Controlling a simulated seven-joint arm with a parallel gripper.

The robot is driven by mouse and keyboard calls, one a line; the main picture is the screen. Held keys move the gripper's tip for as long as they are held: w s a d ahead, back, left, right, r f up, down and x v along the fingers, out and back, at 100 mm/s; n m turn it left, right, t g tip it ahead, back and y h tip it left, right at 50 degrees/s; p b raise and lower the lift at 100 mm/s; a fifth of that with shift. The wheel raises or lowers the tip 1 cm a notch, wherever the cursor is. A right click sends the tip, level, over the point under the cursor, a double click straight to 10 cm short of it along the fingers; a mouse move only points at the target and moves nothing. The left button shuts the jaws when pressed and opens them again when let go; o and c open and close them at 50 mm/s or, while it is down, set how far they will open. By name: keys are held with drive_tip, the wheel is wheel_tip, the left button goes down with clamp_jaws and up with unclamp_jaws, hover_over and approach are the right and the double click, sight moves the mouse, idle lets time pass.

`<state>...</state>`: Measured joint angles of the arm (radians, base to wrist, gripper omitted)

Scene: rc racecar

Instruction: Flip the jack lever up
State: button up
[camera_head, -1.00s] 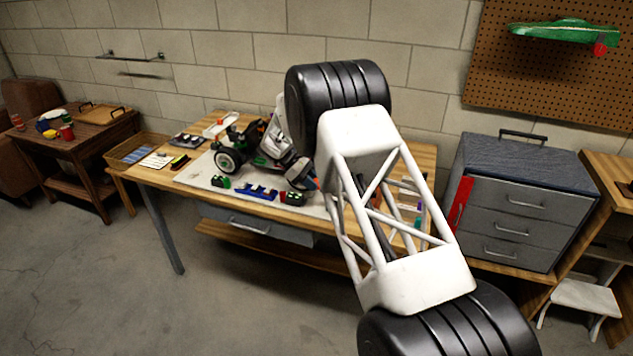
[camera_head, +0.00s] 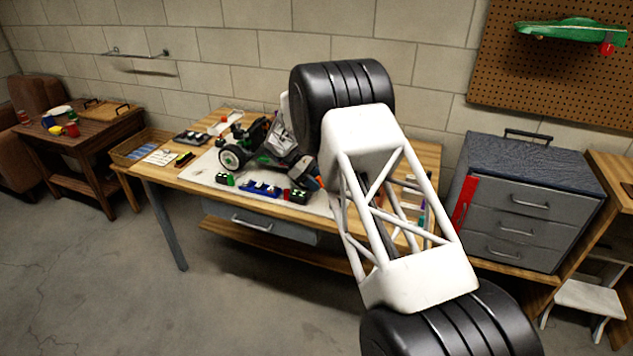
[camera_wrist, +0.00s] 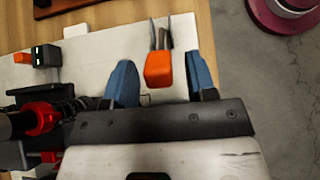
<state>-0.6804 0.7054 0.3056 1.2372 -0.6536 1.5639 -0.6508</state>
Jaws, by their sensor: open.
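The orange-ended lever (camera_wrist: 158,68), which I take to be the jack lever, shows in the wrist view with grey metal prongs at its far end. It lies over the pale mat (camera_wrist: 100,45). My gripper (camera_wrist: 160,78) is open, with one blue finger on each side of the orange end. Gaps show between the lever and both fingers, and nothing is held. In the head view, a small orange spot (camera_head: 319,182) shows beside my arm; my arm hides much of that area. The RC car (camera_head: 262,142) stands on the workbench to the left of my arm.
A red and black part (camera_wrist: 40,118) is close on the left in the wrist view. A small black block with green lights (camera_wrist: 46,57) sits beyond it. The workbench (camera_head: 175,178) carries several small items. A grey drawer cabinet (camera_head: 520,200) stands to the right.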

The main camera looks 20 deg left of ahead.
drive_tip(key=v, duration=0.7)
drive_tip(key=shift+a+r, duration=0.25)
drive_tip(key=shift+a, duration=0.05)
idle(0.4)
drive_tip(key=s+d+r+m+g+y, duration=0.1)
drive_tip(key=d+r+m, duration=0.1)
drive_tip(key=d+r, duration=0.6)
drive_tip(key=s+d+r+m+y, duration=0.2)
drive_tip(key=d+r, duration=0.5)
drive_tip(key=d, duration=0.4)
drive_tip(key=s+d+r+m+y, duration=0.2)
drive_tip(key=s+d+r, duration=0.35)
drive_tip(key=d, duration=0.35)
drive_tip(key=s+d+r+m+y, duration=0.1)
drive_tip(key=s+d+r+m, duration=0.1)
drive_tip(key=s+d+r, duration=0.6)
drive_tip(key=s+d+m+t+y, duration=0.15)
drive_tip(key=s+d+m, duration=0.35)
drive_tip(key=s+d, duration=0.95)
drive_tip(key=s+d+f+m+t+y, duration=0.1)
drive_tip(key=s+d, duration=0.3)
drive_tip(key=s, duration=0.6)
drive_tip(key=s+d+f+m+t+y, duration=0.1)
drive_tip(key=s+d+f+m, duration=0.3)
drive_tip(key=s, duration=0.7)
drive_tip(key=shift+y, duration=0.45)
